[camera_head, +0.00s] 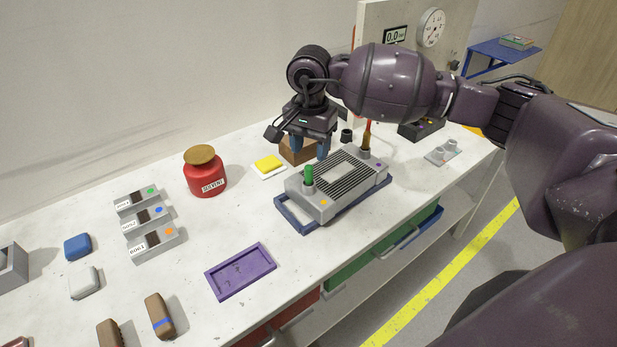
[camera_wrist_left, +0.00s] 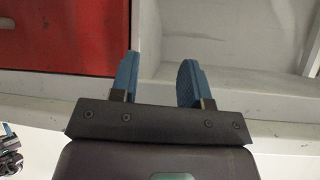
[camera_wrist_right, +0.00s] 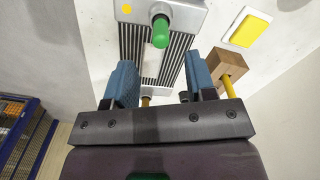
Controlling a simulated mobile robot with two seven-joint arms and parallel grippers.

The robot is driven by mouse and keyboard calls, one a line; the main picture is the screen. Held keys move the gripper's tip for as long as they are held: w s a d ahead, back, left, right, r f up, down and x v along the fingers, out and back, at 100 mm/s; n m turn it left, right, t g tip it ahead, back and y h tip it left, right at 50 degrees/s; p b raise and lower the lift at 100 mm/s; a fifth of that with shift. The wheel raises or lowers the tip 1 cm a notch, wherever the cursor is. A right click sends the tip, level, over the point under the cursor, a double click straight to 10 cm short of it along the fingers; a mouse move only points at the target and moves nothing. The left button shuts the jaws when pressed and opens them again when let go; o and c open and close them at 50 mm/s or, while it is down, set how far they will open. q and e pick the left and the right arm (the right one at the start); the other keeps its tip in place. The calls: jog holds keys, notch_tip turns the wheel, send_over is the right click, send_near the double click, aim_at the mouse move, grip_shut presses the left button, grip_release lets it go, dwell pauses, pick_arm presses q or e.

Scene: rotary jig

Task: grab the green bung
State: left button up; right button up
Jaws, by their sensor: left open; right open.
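The green bung (camera_head: 308,175) stands upright in a grey collar at the near left end of the grey ribbed jig block (camera_head: 325,208). In the right wrist view the bung (camera_wrist_right: 160,32) shows beyond my fingertips, roughly centred between them. My right gripper (camera_head: 311,150) is open and empty, above the block and a little behind the bung, apart from it. Its two blue fingers also show in the right wrist view (camera_wrist_right: 161,75). My left gripper (camera_wrist_left: 159,70) is open and empty, near the bench's drawers and shelf. It is not seen in the head view.
The block sits in a blue tray (camera_head: 289,216). An orange-brown peg (camera_head: 367,135) stands at its far end. A wooden block (camera_head: 297,152) and yellow pad (camera_head: 268,163) lie behind it, a red jar (camera_head: 205,175) farther left. A purple tray (camera_head: 240,272) lies front left.

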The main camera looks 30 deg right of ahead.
aim_at(309, 166)
notch_tip(309, 166, down, 7)
jog(key=shift+a+f, duration=0.15)
dwell(0.4)
grip_shut()
